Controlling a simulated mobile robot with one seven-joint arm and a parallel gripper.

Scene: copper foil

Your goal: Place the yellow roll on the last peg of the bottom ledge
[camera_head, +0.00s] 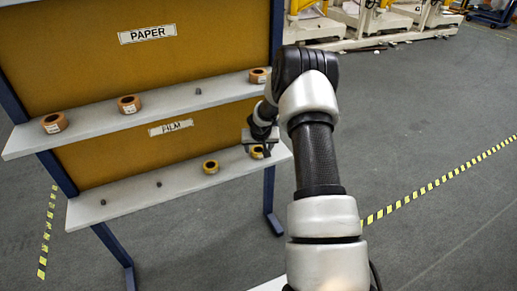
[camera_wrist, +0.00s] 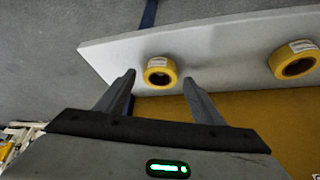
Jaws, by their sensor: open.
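A yellow roll (camera_head: 257,154) sits at the right end of the bottom ledge (camera_head: 130,196), partly hidden by my gripper (camera_head: 257,146). In the wrist view my gripper (camera_wrist: 159,76) is open, with the same yellow roll (camera_wrist: 172,72) resting on the ledge between and just beyond the fingertips, apart from them. The peg under this roll cannot be seen. A second yellow roll (camera_head: 211,171) sits one place to the left on the bottom ledge. It also shows at the right of the wrist view (camera_wrist: 279,62).
Two bare pegs (camera_head: 103,201) (camera_head: 158,184) stand on the left of the bottom ledge. The top ledge (camera_head: 95,113) above holds brown rolls (camera_head: 53,125) (camera_head: 128,106) (camera_head: 258,77) and one bare peg (camera_head: 198,91). The floor to the right is open.

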